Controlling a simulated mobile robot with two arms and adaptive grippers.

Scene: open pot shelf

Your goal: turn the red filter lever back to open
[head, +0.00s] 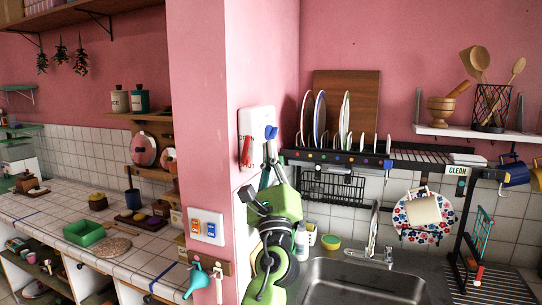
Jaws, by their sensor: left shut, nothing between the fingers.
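A white panel (256,121) is fixed to the pink wall, left of the sink. The red lever (246,153) is on its left part and points mostly downward, below small lettering that seems to read "OPEN". A blue lever or knob (270,131) is on the panel's right part. My left gripper (270,152), on a green arm, reaches up in front of the panel. Its fingers are shut and empty, just right of the red lever and close below the blue piece; whether they touch either cannot be told. My right gripper is out of view.
A dish rack (335,157) with plates hangs right of the panel, above the sink (362,282). A plate with blue and orange switches (207,226) and a hook rail (208,263) are on the wall below.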

